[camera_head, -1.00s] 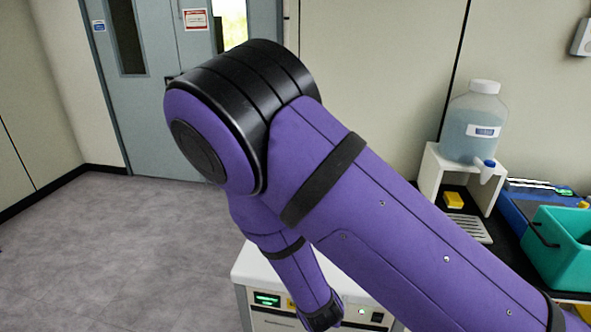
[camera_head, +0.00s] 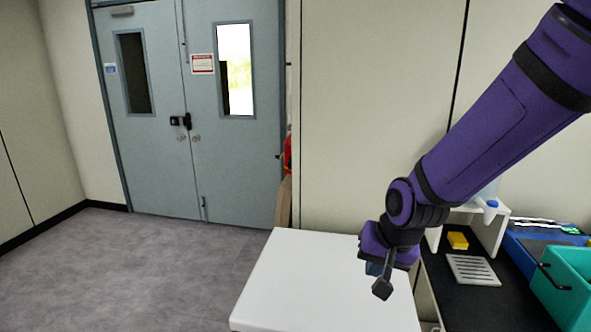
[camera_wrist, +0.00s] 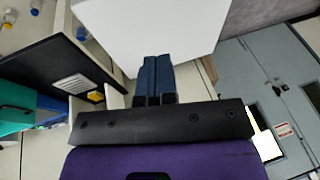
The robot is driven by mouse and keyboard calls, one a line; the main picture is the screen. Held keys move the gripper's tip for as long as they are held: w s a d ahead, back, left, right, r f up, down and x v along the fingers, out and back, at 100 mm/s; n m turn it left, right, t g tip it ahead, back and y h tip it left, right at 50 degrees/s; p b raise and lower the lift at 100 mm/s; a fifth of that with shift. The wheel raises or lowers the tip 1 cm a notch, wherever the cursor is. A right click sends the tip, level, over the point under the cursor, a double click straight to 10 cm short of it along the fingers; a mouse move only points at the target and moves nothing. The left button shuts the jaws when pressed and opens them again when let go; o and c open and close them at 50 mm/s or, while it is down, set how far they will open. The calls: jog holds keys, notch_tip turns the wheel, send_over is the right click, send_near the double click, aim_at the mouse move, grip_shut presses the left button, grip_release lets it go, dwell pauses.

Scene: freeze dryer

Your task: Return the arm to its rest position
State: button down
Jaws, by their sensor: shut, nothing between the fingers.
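My arm reaches in from the upper right of the head view and slopes down to the left. My gripper (camera_head: 374,269) is at its lower end, over the right part of the freeze dryer's white top (camera_head: 310,275). The fingers are mostly hidden by the wrist there. In the wrist view my gripper (camera_wrist: 156,78) shows two blue fingers side by side, shut and empty. They point toward the white top (camera_wrist: 150,30). I cannot tell the height of the gap between them.
Right of the freeze dryer is a black bench (camera_head: 440,285) with a yellow block (camera_head: 457,240), a drain tray (camera_head: 473,270), a white stand (camera_head: 497,232) and a teal bin (camera_head: 565,285). Grey double doors (camera_head: 235,160) stand behind. The grey floor (camera_head: 150,270) at left is clear.

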jog(key=s+d+r+n+t+h, duration=0.1)
jog(key=s+d+r+n+h, duration=0.1)
jog(key=s+d+r, duration=1.3)
jog(key=s+v, duration=0.1)
jog(key=v, duration=0.3)
jog(key=shift+f, duration=0.25)
jog(key=shift+d, duration=0.15)
